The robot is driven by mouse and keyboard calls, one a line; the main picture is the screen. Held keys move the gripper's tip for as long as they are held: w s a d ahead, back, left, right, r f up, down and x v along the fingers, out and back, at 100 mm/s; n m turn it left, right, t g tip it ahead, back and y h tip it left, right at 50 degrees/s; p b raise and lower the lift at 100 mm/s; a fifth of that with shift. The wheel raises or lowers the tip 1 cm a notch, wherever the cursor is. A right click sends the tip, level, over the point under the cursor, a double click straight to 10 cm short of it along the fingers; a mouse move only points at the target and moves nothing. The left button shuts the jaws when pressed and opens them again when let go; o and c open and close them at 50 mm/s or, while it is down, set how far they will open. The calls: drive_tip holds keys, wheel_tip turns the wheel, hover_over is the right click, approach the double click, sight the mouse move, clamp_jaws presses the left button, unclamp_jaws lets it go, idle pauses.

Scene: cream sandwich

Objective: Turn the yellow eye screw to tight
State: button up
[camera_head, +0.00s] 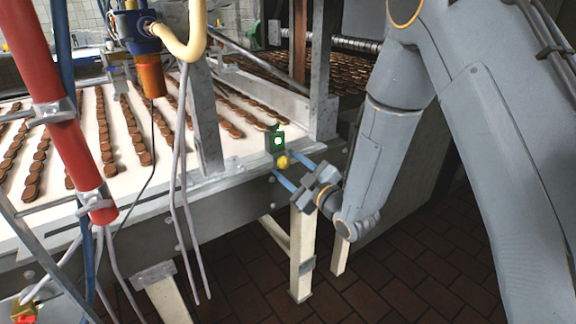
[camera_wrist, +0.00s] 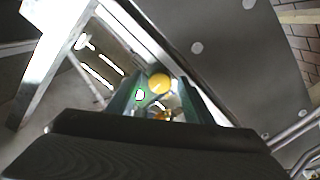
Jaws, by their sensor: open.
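The yellow eye screw (camera_head: 283,161) shows as a small round yellow knob at the corner of the conveyor frame, just below a green box (camera_head: 278,141) with a lit white-green spot. In the wrist view the yellow knob (camera_wrist: 159,84) is near the middle. My gripper (camera_head: 284,164) points at the screw from the lower right, its two blue fingers apart on either side of it. In the wrist view my gripper (camera_wrist: 157,92) is open, with the knob between the fingers. I cannot tell whether either finger touches it. The screw's eye and shank are not clear.
The white conveyor (camera_head: 110,165) carries rows of brown biscuits. A grey metal post (camera_head: 322,80) stands behind the green box. A red pipe (camera_head: 60,100) and hanging cables are at the left. Open tiled floor (camera_head: 400,285) lies below my arm.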

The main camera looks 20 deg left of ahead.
drive_tip(key=c, duration=1.1)
drive_tip(key=shift+o, duration=0.2)
drive_tip(key=shift+m, duration=0.3)
drive_tip(key=m+b, duration=0.1)
drive_tip(key=m, duration=0.7)
drive_tip(key=shift+m, duration=0.4)
drive_tip(key=m, duration=0.4)
drive_tip(key=shift+m, duration=0.3)
drive_tip(key=m, duration=0.4)
drive_tip(key=shift+m, duration=0.3)
